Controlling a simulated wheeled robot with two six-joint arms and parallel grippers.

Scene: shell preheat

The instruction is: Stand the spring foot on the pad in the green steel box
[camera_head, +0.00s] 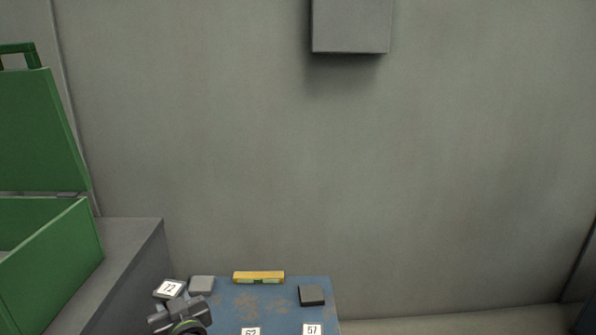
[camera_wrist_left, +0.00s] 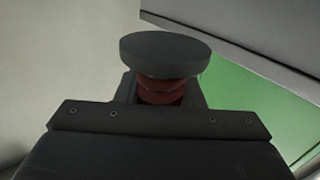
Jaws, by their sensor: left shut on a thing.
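The green steel box (camera_head: 52,245) stands at the left on a grey block, with its lid (camera_head: 35,130) open and upright. Only a little of its inside shows, and I see no pad there. My left gripper (camera_head: 180,314) is at the bottom of the head view, to the right of the box and lower in the picture. In the left wrist view my left gripper (camera_wrist_left: 160,104) is shut on the spring foot (camera_wrist_left: 165,54), which has a dark round disc and a red ribbed part. A green surface (camera_wrist_left: 262,108) lies beyond it at right.
The grey block (camera_head: 135,255) under the box stands left of the table. A grey wall box (camera_head: 351,25) hangs above.

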